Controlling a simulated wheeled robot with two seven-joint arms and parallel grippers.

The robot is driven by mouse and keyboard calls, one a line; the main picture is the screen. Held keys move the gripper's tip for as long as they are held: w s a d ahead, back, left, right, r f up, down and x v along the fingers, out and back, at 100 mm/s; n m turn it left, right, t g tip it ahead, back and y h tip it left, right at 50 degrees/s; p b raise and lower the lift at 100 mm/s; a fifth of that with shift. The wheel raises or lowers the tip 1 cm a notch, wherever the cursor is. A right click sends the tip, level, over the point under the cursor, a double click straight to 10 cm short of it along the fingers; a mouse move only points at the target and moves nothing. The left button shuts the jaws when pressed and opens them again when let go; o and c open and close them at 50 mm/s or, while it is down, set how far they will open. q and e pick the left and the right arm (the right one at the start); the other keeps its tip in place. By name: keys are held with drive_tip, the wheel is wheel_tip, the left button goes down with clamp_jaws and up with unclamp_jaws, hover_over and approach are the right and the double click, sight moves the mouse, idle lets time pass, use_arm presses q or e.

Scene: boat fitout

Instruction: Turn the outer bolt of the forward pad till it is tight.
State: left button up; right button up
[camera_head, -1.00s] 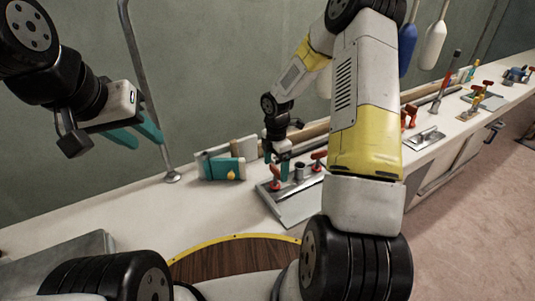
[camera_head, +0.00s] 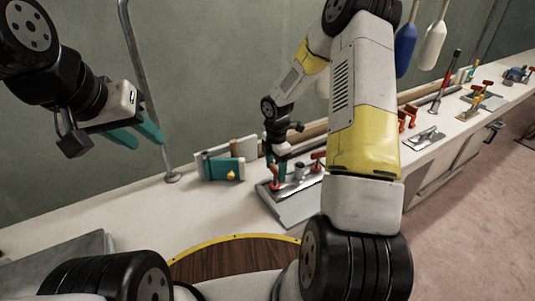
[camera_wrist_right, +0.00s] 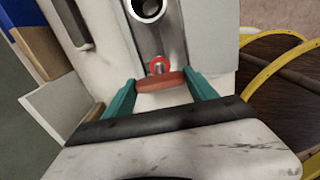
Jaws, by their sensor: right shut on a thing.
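A grey metal pad (camera_head: 300,208) lies on the bench with two red-handled bolts and a short grey socket (camera_head: 300,170) between them. My right gripper (camera_head: 275,180) points down at the pad's left bolt (camera_head: 275,187). In the right wrist view, the teal fingers (camera_wrist_right: 160,84) are shut on the ends of this bolt's red bar handle (camera_wrist_right: 160,81); its round red collar and shank show just beyond. The other red-handled bolt (camera_head: 318,157) stands free, partly beside my right arm. My left gripper (camera_head: 136,133) is open and empty, in the air at the left.
A teal block (camera_head: 226,169) and upright boards stand left of the pad. A vertical metal pole (camera_head: 143,80) rises behind my left gripper. More fittings, including another plate (camera_head: 425,138), lie further right along the bench. A round wooden top with yellow rim (camera_head: 232,239) is in front.

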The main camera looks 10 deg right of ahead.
drive_tip(key=m, duration=0.7)
drive_tip(key=shift+w+r+m, duration=0.1)
drive_tip(key=shift+m, duration=0.3)
drive_tip(key=m, duration=0.3)
drive_tip(key=shift+m, duration=0.3)
drive_tip(key=m, duration=0.4)
drive_tip(key=shift+m, duration=0.3)
drive_tip(key=m, duration=1.2)
